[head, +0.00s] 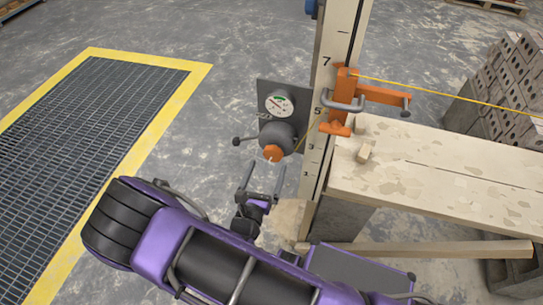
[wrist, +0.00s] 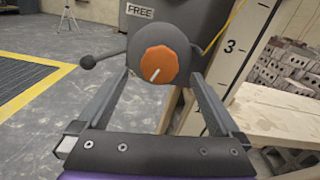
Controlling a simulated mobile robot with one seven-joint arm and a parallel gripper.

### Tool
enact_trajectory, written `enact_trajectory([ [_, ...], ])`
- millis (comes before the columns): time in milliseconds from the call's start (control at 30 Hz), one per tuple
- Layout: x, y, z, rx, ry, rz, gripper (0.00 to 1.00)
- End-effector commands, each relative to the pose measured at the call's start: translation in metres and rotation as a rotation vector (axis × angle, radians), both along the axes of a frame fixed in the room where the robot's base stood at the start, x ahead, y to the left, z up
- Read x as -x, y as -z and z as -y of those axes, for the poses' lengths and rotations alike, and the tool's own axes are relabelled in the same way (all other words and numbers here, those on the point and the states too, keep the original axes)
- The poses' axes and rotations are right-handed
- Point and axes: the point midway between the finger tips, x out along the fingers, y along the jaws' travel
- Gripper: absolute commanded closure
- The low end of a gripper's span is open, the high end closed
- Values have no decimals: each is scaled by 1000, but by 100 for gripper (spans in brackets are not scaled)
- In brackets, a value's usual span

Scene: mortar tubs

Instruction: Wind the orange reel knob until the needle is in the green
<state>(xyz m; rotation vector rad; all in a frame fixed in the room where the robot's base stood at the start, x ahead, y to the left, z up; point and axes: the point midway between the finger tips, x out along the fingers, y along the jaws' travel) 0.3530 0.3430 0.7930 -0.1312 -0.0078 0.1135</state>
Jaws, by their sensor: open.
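The orange reel knob (head: 272,153) is faceted, with a white pointer line, on the front of a dark grey reel (head: 283,135). In the wrist view the knob (wrist: 158,65) sits ahead, between and beyond my open fingers, its white line pointing to the lower left. My gripper (head: 264,178) is open and empty, just below and in front of the knob, apart from it. The round white gauge (head: 279,103) with a green band is above the reel on a grey plate. Its needle is too small to read surely. The gauge is out of the wrist view.
A lever with a black ball end (wrist: 88,62) sticks out left of the reel. A numbered wooden post (head: 330,90) stands close right, with an orange clamp (head: 346,100) and yellow line. A plank bench (head: 440,175) and brick stacks (head: 510,85) lie further right. A floor grate (head: 85,110) is left.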

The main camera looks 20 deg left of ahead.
Motion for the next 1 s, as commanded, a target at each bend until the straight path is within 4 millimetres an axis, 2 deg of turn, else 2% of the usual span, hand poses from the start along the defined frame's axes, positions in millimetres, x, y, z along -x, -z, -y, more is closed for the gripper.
enact_trajectory([
  [100, -23, 0, -2, 1, 2, 1, 0],
  [300, -45, 1, -5, 0, -1, 0, 0],
  [667, -51, 0, -6, 1, -1, 0, 0],
  [767, -51, 0, -6, 1, -1, 0, 14],
  [1000, -51, 0, -6, 1, -1, 0, 58],
])
